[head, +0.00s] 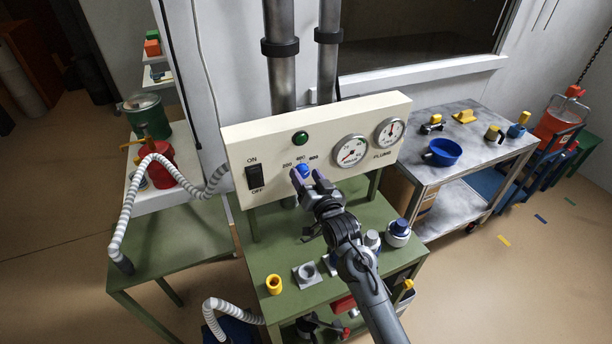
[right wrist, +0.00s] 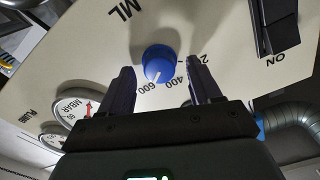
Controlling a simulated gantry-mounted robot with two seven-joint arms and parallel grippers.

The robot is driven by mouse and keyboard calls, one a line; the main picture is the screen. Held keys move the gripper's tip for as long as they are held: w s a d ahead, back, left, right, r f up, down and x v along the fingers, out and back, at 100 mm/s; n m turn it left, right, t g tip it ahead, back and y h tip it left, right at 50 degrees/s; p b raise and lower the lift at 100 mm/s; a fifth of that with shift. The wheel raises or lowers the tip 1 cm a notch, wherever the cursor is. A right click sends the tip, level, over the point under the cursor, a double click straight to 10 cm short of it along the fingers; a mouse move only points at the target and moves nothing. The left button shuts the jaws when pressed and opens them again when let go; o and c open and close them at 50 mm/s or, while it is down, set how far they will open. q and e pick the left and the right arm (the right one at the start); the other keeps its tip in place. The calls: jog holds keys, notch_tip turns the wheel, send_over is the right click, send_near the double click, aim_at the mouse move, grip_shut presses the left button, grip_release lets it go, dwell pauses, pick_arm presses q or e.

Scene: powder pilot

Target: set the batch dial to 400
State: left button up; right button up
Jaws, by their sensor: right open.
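The batch dial is a round blue knob (head: 303,170) on the cream control panel (head: 236,137), below the printed 200, 400 and 600. In the right wrist view, the blue knob (right wrist: 160,62) appears turned upside down with the panel. Its white mark points closer to 600 than to 400. My right gripper (head: 309,178) is at the panel face. In the right wrist view its two dark fingers (right wrist: 160,88) stand open on either side of the knob, with gaps visible between them and it. My left gripper is not in view.
A black ON/OFF switch (head: 255,177) sits left of the dial. A green button (head: 300,137) is above, and two gauges (head: 352,150) are to the right. Small parts, including a yellow ring (head: 274,284), stand on the green bench (head: 262,262) below the panel.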

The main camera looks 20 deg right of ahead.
jog(key=shift+w, duration=0.4)
jog(key=c, duration=1)
